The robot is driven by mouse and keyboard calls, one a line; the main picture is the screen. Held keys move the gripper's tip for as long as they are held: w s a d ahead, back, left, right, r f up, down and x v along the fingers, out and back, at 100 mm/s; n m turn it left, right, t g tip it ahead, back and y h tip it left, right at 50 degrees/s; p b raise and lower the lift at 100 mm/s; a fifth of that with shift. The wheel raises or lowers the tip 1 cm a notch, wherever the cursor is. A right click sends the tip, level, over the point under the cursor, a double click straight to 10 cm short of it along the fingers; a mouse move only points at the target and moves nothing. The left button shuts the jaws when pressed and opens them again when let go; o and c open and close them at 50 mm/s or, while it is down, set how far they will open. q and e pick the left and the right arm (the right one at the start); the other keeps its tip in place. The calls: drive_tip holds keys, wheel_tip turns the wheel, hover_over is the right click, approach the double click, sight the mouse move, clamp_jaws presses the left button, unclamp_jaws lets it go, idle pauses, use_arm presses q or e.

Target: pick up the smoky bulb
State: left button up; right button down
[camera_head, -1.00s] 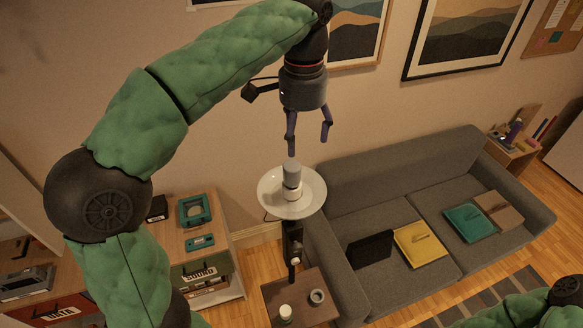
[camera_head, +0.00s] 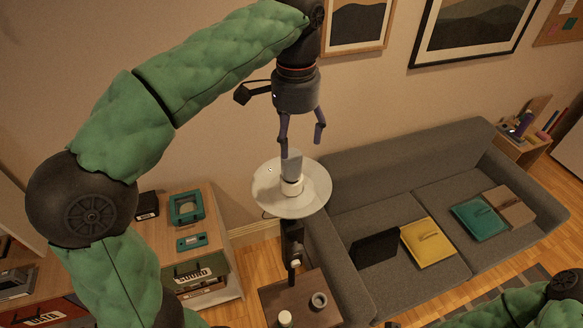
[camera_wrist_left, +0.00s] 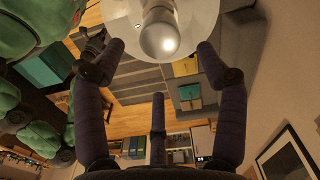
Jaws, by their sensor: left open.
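The smoky bulb (camera_head: 293,163) is grey with a pale base. It stands upright in the middle of a round white lamp dish (camera_head: 311,206) on a dark stand. My left gripper (camera_head: 301,142) is open and empty, pointing down just above the bulb. One finger overlaps the bulb's upper left edge in the head view; I cannot tell if it touches. In the left wrist view the bulb (camera_wrist_left: 159,38) shows at the top, between and beyond the tips of the spread fingers (camera_wrist_left: 160,48). My right gripper is out of view.
A small side table (camera_head: 300,291) below the lamp holds a white bulb-like object (camera_head: 285,318) and a mug (camera_head: 319,300). A grey sofa (camera_head: 400,170) with folders stands to the right, a low shelf (camera_head: 222,236) to the left. The wall is close behind.

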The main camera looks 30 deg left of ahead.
sight(293, 153)
use_arm(q)
wheel_tip(293, 153, down, 3)
drive_tip(key=shift+w+a+r, duration=0.15)
drive_tip(key=f, duration=0.3)
drive_tip(key=shift+s+a+f, duration=0.1)
drive_tip(key=shift+s+f, duration=0.15)
drive_tip(key=shift+f, duration=0.15)
drive_tip(key=shift+w+f, duration=0.1)
drive_tip(key=shift+f, duration=0.55)
drive_tip(key=c, duration=1.1)
